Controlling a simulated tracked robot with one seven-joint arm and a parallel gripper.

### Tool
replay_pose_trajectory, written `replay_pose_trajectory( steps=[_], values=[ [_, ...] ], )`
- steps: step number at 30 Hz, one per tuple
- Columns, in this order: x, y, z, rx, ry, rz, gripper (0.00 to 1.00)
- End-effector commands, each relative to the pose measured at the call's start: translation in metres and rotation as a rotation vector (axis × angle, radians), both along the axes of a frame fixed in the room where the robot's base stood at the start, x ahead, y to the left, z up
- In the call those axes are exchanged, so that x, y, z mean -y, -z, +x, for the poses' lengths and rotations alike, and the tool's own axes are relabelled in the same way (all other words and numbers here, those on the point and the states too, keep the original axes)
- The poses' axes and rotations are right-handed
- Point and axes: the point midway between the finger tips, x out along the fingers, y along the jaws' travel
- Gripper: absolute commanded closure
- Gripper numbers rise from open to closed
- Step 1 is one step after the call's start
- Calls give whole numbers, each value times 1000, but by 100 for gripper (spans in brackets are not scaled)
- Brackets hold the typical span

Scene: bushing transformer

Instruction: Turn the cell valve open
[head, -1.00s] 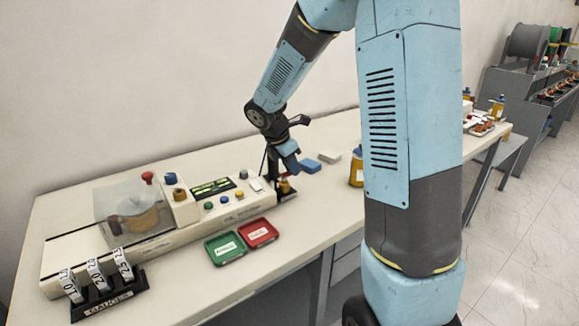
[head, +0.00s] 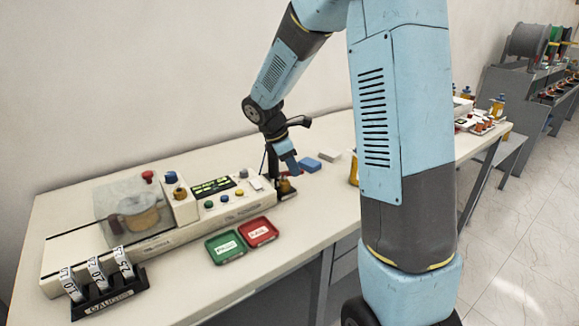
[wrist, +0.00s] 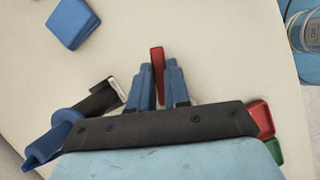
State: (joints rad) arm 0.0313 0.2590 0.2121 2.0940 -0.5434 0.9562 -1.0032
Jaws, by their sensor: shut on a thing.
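My gripper (wrist: 160,82) is shut on a thin red lever (wrist: 157,56) in the wrist view; the lever sticks out between the two blue fingers. In the head view my gripper (head: 290,168) points down at the right end of the bench machine (head: 150,243). A small brass-coloured body (head: 285,187) on a dark mount sits just under the fingers, and looks like the cell valve. The fingers hide the lever there, so I cannot tell the valve's angle from the head view.
A blue block (head: 309,165) and a white block (head: 331,155) lie right of the gripper. A green tray (head: 225,246) and a red tray (head: 256,232) lie in front of the machine. A black-and-blue part (wrist: 80,122) is close left in the wrist view.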

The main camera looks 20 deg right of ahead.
Motion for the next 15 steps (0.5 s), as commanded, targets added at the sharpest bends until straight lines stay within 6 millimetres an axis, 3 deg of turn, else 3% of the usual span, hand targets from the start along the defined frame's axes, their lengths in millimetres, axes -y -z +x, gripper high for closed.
replay_pose_trajectory(
  steps=[15],
  values=[
    [-1, 0, -13, -4, 494, -6, 100]
  ],
)
